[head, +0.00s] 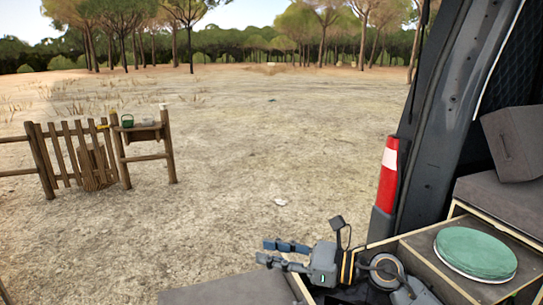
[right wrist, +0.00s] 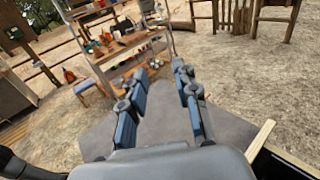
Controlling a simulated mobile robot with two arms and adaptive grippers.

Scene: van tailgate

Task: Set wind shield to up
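I cannot make out a wind shield in either view. My right gripper (head: 270,254) is above the ground just outside the van, pointing left in the head view. Its two fingers are apart with nothing between them. In the right wrist view the same open gripper (right wrist: 160,72) points toward a wooden shelf unit (right wrist: 125,45) holding several small items, too small to name. The shelf unit is some way beyond the fingertips. My left gripper is in neither view.
A grey flat surface (head: 228,290) lies below my right gripper. At right are the van's door frame (head: 440,110), a red and white post (head: 387,175) and a round green disc (head: 475,252) on a wooden box. A wooden fence (head: 75,150) stands far left. Open ground lies between.

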